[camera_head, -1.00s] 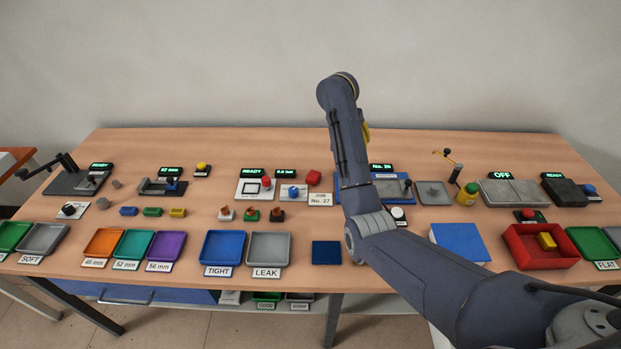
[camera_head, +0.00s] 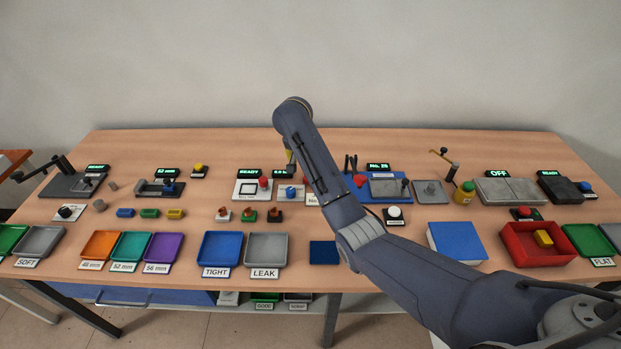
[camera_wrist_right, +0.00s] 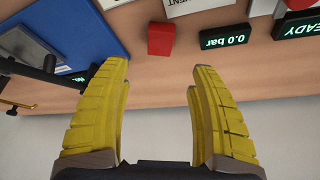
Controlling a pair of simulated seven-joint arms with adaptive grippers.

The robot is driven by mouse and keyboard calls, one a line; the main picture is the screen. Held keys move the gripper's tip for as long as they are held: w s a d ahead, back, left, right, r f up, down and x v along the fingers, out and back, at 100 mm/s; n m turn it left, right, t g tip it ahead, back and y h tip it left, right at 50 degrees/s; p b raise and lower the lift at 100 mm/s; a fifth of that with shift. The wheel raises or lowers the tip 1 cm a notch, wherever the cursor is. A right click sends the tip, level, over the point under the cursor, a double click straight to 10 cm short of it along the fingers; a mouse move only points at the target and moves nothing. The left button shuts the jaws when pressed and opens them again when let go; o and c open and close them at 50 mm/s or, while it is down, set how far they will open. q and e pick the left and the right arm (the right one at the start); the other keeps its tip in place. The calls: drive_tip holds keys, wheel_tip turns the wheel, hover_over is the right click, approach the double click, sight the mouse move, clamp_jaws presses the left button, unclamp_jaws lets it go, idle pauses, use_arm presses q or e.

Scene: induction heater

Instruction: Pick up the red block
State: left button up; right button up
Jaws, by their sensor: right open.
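The red block (camera_wrist_right: 161,39) lies on the table in the right wrist view, beside the blue plate and the pressure display. It is ahead of the gap between my right gripper's fingertips (camera_wrist_right: 158,68), a little beyond them and apart from them. The right gripper is open, with yellow fingers spread wide and nothing between them. My left gripper is in neither view.
A "0.0 bar" display (camera_wrist_right: 225,38) stands close to the block's right in the wrist view. The blue plate (camera_wrist_right: 70,28) with black posts is close to its left. In the head view, trays and a red bin (camera_head: 511,252) line the front edge.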

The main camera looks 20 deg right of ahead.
drive_tip(key=shift+x, duration=4.75)
clamp_jaws()
drive_tip(key=shift+s, duration=0.1)
drive_tip(key=shift+r, duration=0.1)
